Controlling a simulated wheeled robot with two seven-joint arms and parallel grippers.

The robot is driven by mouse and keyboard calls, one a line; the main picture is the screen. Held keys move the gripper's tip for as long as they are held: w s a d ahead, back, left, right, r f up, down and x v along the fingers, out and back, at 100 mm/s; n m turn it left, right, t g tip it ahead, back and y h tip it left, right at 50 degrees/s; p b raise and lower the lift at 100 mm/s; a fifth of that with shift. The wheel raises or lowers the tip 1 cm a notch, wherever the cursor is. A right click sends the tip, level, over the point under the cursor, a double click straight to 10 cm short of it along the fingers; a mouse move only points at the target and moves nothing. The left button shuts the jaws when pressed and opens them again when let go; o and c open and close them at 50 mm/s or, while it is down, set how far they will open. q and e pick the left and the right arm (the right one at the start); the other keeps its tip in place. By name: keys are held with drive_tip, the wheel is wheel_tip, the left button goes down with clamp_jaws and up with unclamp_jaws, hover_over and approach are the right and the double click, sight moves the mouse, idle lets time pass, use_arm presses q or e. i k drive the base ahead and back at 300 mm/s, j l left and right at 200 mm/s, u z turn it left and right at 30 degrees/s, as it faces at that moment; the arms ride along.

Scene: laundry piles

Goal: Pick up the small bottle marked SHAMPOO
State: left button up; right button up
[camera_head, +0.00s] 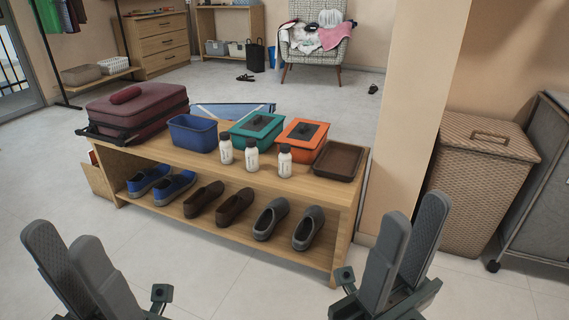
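Each has a label too small to read, so I cannot tell which is marked SHAMPOO. My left gripper (64,240) is at the lower left, in front of the bench, its two grey fingers apart and empty. My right gripper (415,214) is at the lower right, also with fingers apart and empty. Neither touches a bottle.
On the bench (330,193), behind and beside the bottles, are a blue bin (193,135), a teal box (257,128), an orange box (302,136) and a brown tray (338,161). Several shoes fill the shelf below. A wall pillar (420,90) and wicker hamper (475,190) stand right.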

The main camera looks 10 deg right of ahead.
sight(284, 160)
drive_tip(key=i+l, duration=0.1)
drive_tip(key=i, duration=0.8)
drive_tip(key=i+l+u, duration=0.15)
drive_tip(key=i, duration=0.7)
